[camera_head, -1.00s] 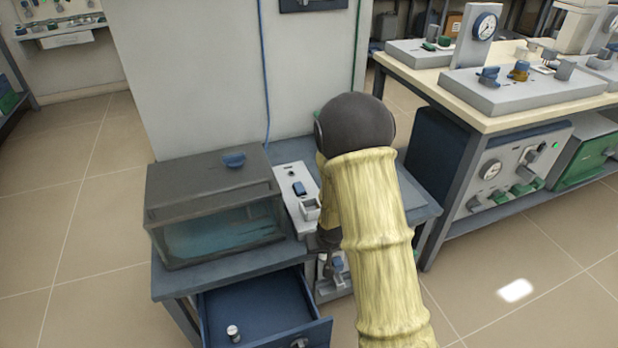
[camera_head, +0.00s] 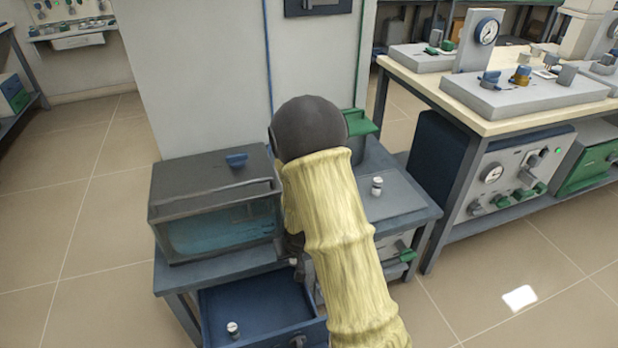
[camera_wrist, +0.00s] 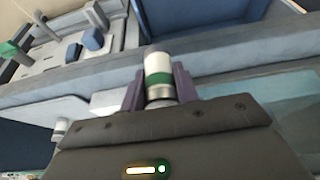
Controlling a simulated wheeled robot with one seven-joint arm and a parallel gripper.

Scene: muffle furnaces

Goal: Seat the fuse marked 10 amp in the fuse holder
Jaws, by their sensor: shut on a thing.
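My gripper (camera_wrist: 158,90) is shut on a white fuse (camera_wrist: 158,66) with a green band and metal caps, seen in the wrist view. Its amp marking is not readable. In the head view my arm hides most of the gripper, beside the glass-fronted tank. A second pale fuse (camera_head: 232,328) stands in the open blue drawer. A third (camera_head: 377,186) stands on the grey bench top right of my arm. The fuse holder cannot be made out for sure; my arm covers the small control box in the head view.
The glass-fronted tank (camera_head: 215,210) stands left on the bench. The open blue drawer (camera_head: 255,305) juts out below. A green-topped item (camera_head: 360,122) stands behind my arm. A cream-topped table (camera_head: 520,112) with instruments is at the right. Floor is clear at left.

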